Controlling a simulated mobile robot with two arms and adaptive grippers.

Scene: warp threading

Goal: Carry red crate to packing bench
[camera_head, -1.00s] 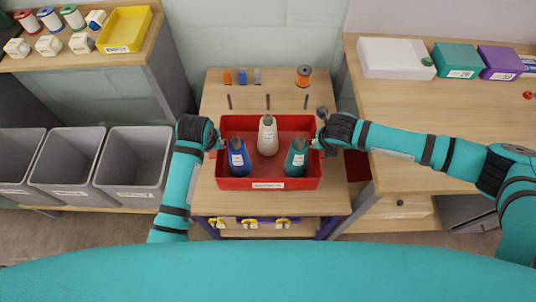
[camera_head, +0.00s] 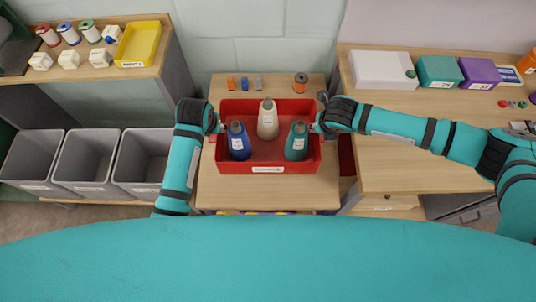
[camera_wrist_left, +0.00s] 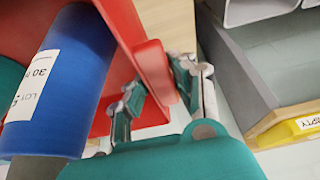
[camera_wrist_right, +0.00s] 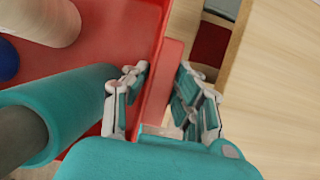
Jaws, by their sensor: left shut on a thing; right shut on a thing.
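I cannot tell which table is the packing bench.
A wooden table (camera_head: 400,175) on the right bears a white box (camera_head: 383,70), a teal box (camera_head: 439,71) and a purple box (camera_head: 479,73). Grey bins (camera_head: 87,160) stand at left below a shelf with a yellow tray (camera_head: 144,43).

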